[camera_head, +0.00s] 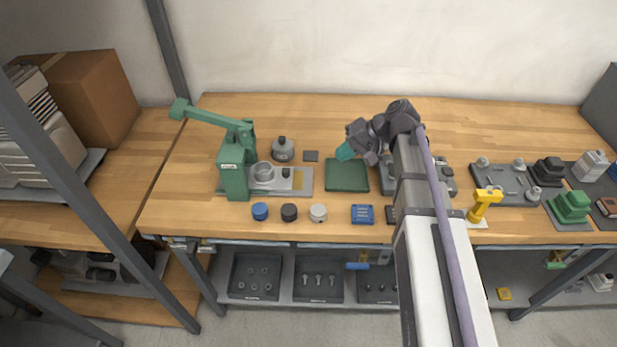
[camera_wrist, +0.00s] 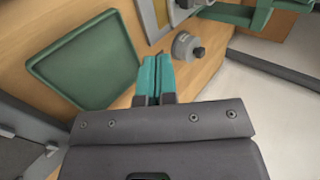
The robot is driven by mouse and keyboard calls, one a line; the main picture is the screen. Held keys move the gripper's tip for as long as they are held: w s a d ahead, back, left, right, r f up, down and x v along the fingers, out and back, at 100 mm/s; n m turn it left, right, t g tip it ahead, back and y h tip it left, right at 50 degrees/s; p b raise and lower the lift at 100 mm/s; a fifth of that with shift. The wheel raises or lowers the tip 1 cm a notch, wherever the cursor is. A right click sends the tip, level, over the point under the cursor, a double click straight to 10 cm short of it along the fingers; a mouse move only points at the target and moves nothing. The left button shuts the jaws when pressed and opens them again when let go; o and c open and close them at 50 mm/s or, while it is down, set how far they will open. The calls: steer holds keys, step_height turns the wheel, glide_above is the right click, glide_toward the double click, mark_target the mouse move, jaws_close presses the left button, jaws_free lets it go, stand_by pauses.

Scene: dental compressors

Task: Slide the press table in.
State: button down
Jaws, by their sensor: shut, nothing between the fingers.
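The green press (camera_head: 234,170) stands at the left of the bench, its lever arm reaching up and left. The grey press table (camera_head: 304,186) extends from the press's base to the right, with a metal ring (camera_head: 262,172), a small dark part and a yellowish patch on it. Part of the table shows at the top of the wrist view (camera_wrist: 157,12). My gripper (camera_head: 345,152) has teal fingers, shut and empty, above the bench, right of the press and near the green tray's back edge. It also shows in the wrist view (camera_wrist: 154,68). It is apart from the press table.
A green tray (camera_head: 347,176) lies right of the press table. Blue (camera_head: 260,211), black and white round pieces sit in front. The bench's back strip is clear.

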mark_target(290, 174)
steer(key=b+x, duration=0.7)
steer(key=x, duration=0.3)
steer(key=shift+f, duration=0.3)
steer(key=a, duration=0.3)
steer(key=shift+w+a+r, duration=0.1)
steer(key=shift+a+r, duration=0.2)
steer(key=shift+a, duration=0.4)
steer(key=shift+w+a, duration=0.1)
